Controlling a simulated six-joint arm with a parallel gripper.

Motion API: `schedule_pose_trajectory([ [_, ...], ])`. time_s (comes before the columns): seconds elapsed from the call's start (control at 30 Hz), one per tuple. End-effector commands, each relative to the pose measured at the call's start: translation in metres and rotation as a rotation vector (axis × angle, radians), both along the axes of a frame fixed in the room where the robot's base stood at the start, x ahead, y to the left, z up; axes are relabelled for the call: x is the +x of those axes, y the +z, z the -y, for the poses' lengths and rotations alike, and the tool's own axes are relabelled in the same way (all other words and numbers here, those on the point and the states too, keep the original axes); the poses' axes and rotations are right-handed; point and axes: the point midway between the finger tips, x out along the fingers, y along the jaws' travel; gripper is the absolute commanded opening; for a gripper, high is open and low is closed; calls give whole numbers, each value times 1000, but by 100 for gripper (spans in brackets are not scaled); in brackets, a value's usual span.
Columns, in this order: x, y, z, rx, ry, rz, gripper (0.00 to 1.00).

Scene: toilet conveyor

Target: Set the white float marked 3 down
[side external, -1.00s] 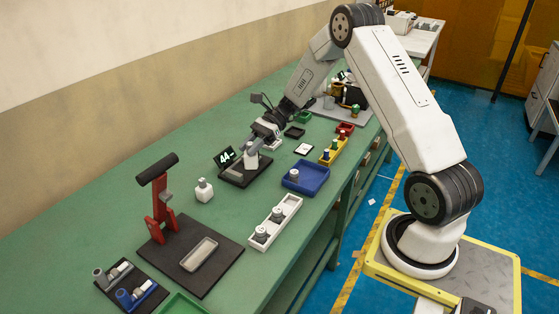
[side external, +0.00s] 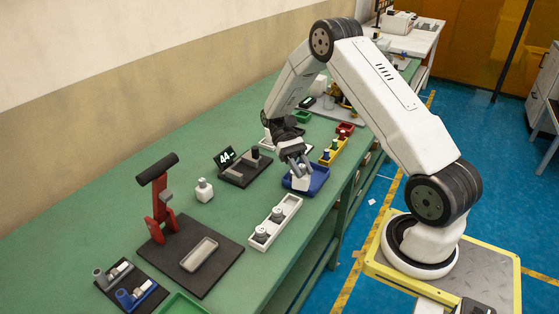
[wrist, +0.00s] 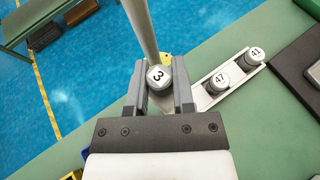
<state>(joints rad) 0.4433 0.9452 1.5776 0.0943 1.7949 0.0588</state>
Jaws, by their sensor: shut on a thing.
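The white float marked 3 (wrist: 159,76) is between the two fingers of my gripper (wrist: 158,90) in the wrist view, its numbered top facing the camera. In the side view my gripper (side external: 297,164) points down at the blue tray (side external: 318,181), and the white float body (side external: 300,183) shows below the fingers. My gripper is shut on the float. Whether the float's base touches the tray floor cannot be told. My gripper hides part of the tray's inside.
A white tray (side external: 288,210) holds grey-topped pieces marked 47 (wrist: 218,82) and 41 (wrist: 252,58). A yellow tray (side external: 335,151) and red tray (side external: 346,129) stand behind. A black scale (side external: 236,174) showing 44 is left. A white bottle (side external: 204,190) stands on open bench.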

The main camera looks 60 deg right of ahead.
Motion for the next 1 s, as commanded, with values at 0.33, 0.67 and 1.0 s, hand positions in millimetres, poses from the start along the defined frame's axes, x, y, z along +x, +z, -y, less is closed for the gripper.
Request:
schedule_pose_trajectory([
  [0.33, -26, 7, 27, 0, 423, 1, 0],
  [0.67, -38, 19, 56, 1, 838, 1, 0],
  [1.0, -35, 39, 84, 0, 1264, 3, 0],
])
